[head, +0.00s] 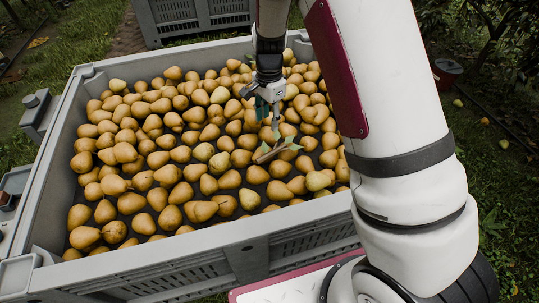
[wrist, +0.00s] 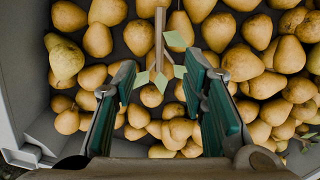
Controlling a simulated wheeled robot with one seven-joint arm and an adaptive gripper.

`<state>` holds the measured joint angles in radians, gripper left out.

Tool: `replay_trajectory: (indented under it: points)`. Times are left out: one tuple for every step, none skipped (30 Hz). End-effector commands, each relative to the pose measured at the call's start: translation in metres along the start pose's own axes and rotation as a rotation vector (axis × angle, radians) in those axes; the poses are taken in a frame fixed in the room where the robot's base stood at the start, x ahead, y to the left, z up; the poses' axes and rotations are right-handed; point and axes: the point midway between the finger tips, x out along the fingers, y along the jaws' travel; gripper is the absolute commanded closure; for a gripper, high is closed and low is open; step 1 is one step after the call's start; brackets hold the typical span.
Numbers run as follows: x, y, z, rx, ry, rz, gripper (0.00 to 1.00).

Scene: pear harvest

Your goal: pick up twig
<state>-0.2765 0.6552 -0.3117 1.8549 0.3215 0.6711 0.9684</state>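The twig (head: 270,152) is a short brown stick with green leaves, lying on the pears in the crate. In the wrist view the twig (wrist: 159,38) runs up and down at the top centre, its leafy end toward me. My gripper (head: 268,116) points down above the pears, just above the twig in the head picture. In the wrist view my gripper (wrist: 160,78) is open, with green-padded fingers on both sides. The leaves lie in line with the gap between the fingertips. Nothing is held. How high the fingers are above the twig is hard to tell.
A grey crate (head: 225,240) holds a layer of yellow-brown pears (head: 150,160) all around the twig. Dark crate floor shows between some pears. A second grey crate (head: 190,18) stands behind on the grass.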

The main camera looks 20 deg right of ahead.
Motion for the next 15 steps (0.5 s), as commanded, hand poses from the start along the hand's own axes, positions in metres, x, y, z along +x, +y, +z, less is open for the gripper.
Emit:
replay_trajectory:
  points:
    - [0.013,-0.002,-0.001,0.013,0.003,0.007,0.61]
    - [0.017,-0.003,-0.002,0.019,0.004,0.009,0.61]
    - [0.021,-0.003,-0.002,0.024,0.005,0.011,0.61]
    - [0.025,-0.004,-0.002,0.026,0.006,0.013,0.61]
    - [0.029,-0.004,-0.002,0.028,0.006,0.013,0.61]
    - [0.034,-0.004,-0.003,0.029,0.006,0.014,0.61]
    - [0.039,-0.003,-0.003,0.03,0.006,0.015,0.61]
    - [0.044,-0.003,-0.003,0.03,0.006,0.015,0.61]
    - [0.052,-0.003,-0.003,0.03,0.006,0.016,0.61]
    - [0.058,-0.003,-0.003,0.029,0.006,0.016,0.61]
    - [0.064,-0.003,-0.002,0.029,0.006,0.016,0.61]
    - [0.072,-0.003,-0.002,0.028,0.005,0.015,0.61]
    - [0.077,-0.003,-0.002,0.028,0.006,0.015,0.61]
    - [0.082,-0.002,-0.002,0.028,0.005,0.015,0.61]
    - [0.088,-0.002,-0.002,0.028,0.005,0.014,0.61]
